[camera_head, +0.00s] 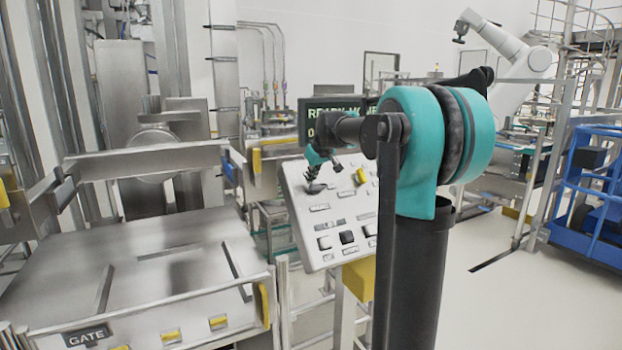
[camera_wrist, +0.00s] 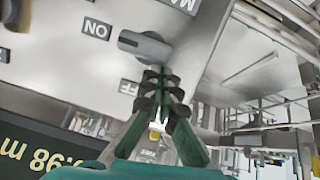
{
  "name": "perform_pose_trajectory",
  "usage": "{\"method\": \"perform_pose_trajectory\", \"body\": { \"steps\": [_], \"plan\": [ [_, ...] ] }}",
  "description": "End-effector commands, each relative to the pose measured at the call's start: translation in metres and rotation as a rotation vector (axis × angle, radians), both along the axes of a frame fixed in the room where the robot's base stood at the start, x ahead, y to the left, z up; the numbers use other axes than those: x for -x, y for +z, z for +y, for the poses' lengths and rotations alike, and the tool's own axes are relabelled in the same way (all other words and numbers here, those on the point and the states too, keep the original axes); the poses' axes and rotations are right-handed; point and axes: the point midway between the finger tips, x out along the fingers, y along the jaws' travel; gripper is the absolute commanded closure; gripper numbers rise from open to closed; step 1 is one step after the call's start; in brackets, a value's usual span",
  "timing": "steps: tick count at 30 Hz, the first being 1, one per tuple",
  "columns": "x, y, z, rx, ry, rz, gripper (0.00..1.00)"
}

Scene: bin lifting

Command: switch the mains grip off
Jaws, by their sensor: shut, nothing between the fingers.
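The mains grip (camera_wrist: 140,42) is a grey rotary handle on the light control panel (camera_head: 300,215). In the wrist view its bar lies nearly level, with its left end near the ON label (camera_wrist: 96,29). A partly hidden label ending in FF (camera_wrist: 128,88) is below it, and a cut-off label starting MA (camera_wrist: 182,4) is above. My gripper (camera_wrist: 161,78) is shut and empty, its dark ribbed fingertips just below the grip; I cannot tell whether they touch. In the head view my gripper (camera_head: 316,180) is over the panel's upper left, where the grip cannot be made out clearly.
A yellow knob (camera_head: 361,176) and several push buttons share the panel. A steel bench labelled GATE (camera_head: 150,255) is at left. Open floor (camera_head: 500,300) lies at right, before a blue frame (camera_head: 595,200).

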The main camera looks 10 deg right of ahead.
Motion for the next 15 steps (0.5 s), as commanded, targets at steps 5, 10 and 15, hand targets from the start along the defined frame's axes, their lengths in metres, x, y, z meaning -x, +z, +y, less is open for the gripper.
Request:
{"method": "perform_pose_trajectory", "body": {
  "steps": [5,10,15],
  "plan": [
    [0.0015,-0.0011,0.0018,0.032,0.029,-0.01,1.0],
    [0.0034,-0.0028,0.0038,0.09,0.081,-0.029,1.0],
    [0.0068,-0.0059,0.0057,0.183,0.163,-0.059,1.0]
  ]
}}
